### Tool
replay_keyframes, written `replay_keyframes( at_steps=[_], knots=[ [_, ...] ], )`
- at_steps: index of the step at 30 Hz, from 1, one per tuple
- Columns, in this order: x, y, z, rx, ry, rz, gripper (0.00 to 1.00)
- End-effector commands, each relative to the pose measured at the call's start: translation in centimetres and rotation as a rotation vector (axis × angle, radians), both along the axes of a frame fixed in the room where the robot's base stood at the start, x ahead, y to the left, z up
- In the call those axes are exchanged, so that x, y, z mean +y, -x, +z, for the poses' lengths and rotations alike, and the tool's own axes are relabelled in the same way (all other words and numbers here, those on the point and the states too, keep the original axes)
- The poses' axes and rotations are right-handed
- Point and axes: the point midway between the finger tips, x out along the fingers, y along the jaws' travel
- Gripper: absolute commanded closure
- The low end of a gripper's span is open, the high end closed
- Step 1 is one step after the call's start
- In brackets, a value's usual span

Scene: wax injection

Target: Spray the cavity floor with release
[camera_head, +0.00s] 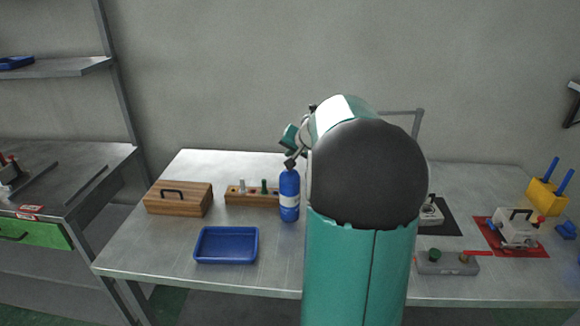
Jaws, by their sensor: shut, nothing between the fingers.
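A blue bottle (289,196) with a pale label band stands upright on the table, just left of my arm. My gripper (291,160) shows small and dark at the end of my teal wrist, close to the bottle's top. It is shut and empty; I cannot tell whether it touches the bottle. A grey block with a dark handle (515,228) sits on a red mat (539,248) at the right. A small pale block (431,213) sits on a black mat, partly hidden by my arm. No cavity floor can be made out.
A blue tray (226,260) lies front left, a wooden box (179,199) behind it. A wooden rack (240,199) holds small tools. My arm hides the table's middle.

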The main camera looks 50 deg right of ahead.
Motion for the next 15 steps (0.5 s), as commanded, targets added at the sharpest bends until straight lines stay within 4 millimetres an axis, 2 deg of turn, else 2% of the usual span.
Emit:
replay_keyframes(
  at_steps=[9, 15],
  knots=[
    [0.0, 0.0, 0.2, 0.0, 0.0, 0.0, 1.0],
    [0.1, -0.1, 1.7, 0.0, 0.001, 0.002, 1.0]
  ],
)
